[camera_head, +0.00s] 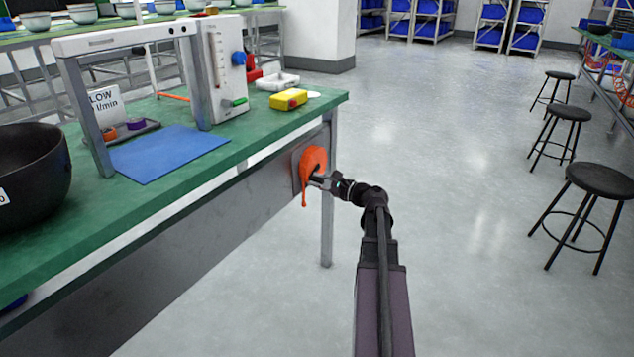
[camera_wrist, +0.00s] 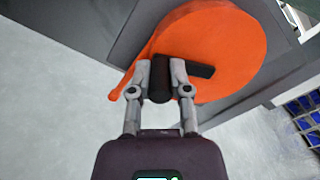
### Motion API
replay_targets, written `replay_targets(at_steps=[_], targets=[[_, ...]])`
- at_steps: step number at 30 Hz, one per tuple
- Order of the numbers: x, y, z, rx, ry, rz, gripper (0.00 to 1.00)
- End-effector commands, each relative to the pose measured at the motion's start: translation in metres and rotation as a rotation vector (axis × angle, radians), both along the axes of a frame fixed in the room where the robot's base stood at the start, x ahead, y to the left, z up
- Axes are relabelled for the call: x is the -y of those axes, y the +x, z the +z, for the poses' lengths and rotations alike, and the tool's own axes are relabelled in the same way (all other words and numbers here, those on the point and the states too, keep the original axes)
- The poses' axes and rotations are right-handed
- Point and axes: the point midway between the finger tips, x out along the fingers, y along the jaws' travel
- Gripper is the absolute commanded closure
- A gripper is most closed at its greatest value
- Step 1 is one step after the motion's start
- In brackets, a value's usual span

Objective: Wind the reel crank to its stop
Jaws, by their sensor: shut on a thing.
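The orange reel (camera_head: 314,160) is mounted on a grey plate on the side of the green workbench. In the wrist view the reel (camera_wrist: 215,45) fills the upper middle as a round orange disc. A dark crank arm (camera_wrist: 201,69) runs across its face to a black crank handle (camera_wrist: 160,78). My gripper (camera_wrist: 162,80) is shut on this handle, with a finger on each side. In the head view my gripper (camera_head: 318,180) meets the reel's front and hides the handle. An orange strip hangs from the reel's lower left.
The green workbench (camera_head: 75,225) carries a blue mat (camera_head: 165,153), a black bowl (camera_head: 35,175), a flow meter (camera_head: 222,75) and a yellow box (camera_head: 289,99). A bench leg (camera_head: 327,225) stands below the reel. Several black stools (camera_head: 600,182) stand right. The floor between is clear.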

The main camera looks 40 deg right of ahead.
Motion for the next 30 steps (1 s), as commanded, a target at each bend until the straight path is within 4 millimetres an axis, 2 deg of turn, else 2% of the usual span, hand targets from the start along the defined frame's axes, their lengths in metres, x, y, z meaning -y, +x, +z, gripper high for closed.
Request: replay_targets(at_steps=[8,20,21,24,30], targets=[[-0.0048,-0.0029,0.0036,-0.035,0.081,0.007,1.00],[-0.0057,-0.0028,0.0037,-0.040,0.090,0.009,1.00],[-0.0057,-0.0028,0.0037,-0.040,0.090,0.009,0.73],[-0.0055,-0.0025,0.0038,-0.038,0.090,0.008,0.43],[-0.0041,-0.0014,0.0041,-0.038,0.090,0.006,0.41]])
